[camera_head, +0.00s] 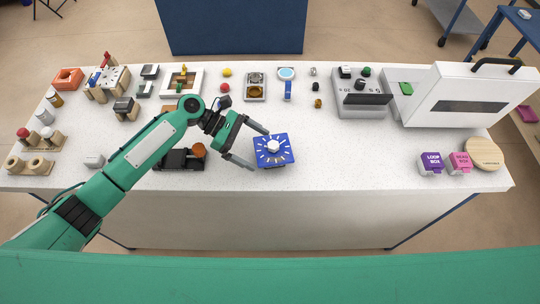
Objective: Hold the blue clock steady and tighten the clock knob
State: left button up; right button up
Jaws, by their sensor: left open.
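The blue clock (264,157) is a square plate with pale marks, near the front middle of the white table. The clock knob (273,145) is white and sits at the middle of its face. My left gripper (257,147) is open at the clock's left side, one finger by its top left edge and the other by its lower left. I cannot tell whether the fingers touch the clock. My right gripper is not in view.
The white kiln (458,97) stands at the right, with a purple box (431,163) and a pink box (460,162) in front. A black tray (176,160) lies left of the clock. The table (352,159) is clear right of the clock.

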aim_at(263, 150)
pick_arm(q)
jog(key=p+x, duration=0.1)
jog(key=x, duration=0.2)
jog(key=shift+d+p, duration=0.15)
jog(key=shift+p, duration=0.2)
jog(key=shift+s+d+f, duration=0.15)
jog(key=shift+d+f, duration=0.1)
jog(key=shift+d, duration=0.15)
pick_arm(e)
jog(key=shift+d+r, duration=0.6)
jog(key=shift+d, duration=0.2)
pick_arm(q)
jog(key=shift+c, duration=0.4)
jog(key=c, duration=1.1)
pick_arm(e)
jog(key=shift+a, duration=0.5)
pick_arm(q)
jog(key=o, duration=0.8)
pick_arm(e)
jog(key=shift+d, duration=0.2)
